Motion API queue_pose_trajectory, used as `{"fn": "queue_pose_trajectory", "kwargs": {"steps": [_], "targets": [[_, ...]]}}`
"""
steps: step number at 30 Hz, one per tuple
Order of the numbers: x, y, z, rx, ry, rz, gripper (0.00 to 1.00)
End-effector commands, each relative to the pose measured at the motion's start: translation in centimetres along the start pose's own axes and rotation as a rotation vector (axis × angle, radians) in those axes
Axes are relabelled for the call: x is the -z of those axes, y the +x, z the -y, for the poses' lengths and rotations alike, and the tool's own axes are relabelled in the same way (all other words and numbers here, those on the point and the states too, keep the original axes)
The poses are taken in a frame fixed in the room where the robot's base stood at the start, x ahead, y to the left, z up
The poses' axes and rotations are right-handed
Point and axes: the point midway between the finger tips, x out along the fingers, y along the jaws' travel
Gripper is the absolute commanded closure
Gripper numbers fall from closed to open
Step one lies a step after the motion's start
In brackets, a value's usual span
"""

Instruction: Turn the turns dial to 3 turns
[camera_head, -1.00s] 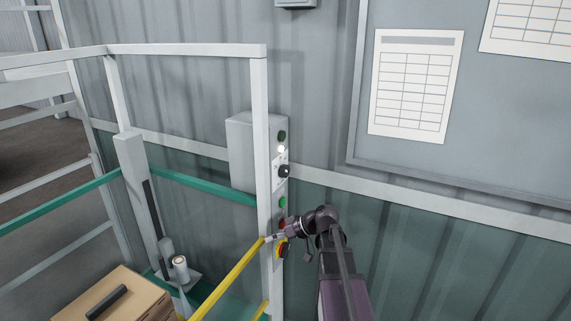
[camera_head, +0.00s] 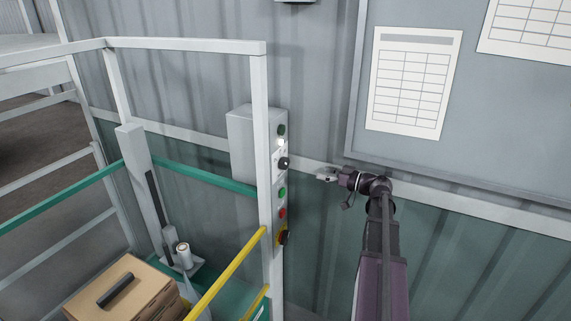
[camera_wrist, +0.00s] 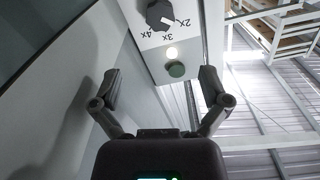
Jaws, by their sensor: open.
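The turns dial (camera_head: 284,163) is a black knob on the narrow face of the grey control box (camera_head: 241,145). In the wrist view the dial (camera_wrist: 160,14) is at the top, partly cut off, with 2X, 3X and 4X printed around it. A light mark on the knob appears to face the 2X side, but I cannot read its setting surely. My gripper (camera_head: 323,175) is open and empty, right of the box and slightly below the dial's height. In the wrist view its two fingers (camera_wrist: 160,85) are spread wide, apart from the dial.
A lit white lamp (camera_wrist: 172,53) and a dark green button (camera_wrist: 176,69) adjoin the dial. Below it are a green button (camera_head: 282,192), a red button (camera_head: 282,213) and a yellow-backed knob (camera_head: 283,237). A white rail post (camera_head: 262,150) stands beside the box.

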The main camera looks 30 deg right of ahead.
Motion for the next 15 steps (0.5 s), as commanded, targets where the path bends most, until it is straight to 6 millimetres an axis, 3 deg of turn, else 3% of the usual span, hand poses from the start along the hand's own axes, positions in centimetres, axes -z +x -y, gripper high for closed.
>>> {"fn": "queue_pose_trajectory", "kwargs": {"steps": [8, 15], "targets": [[0.0, 0.7, 0.1, 0.002, 0.001, 0.002, 0.04], [-0.1, 2.8, 0.1, 0.004, 0.001, 0.002, 0.04]]}}
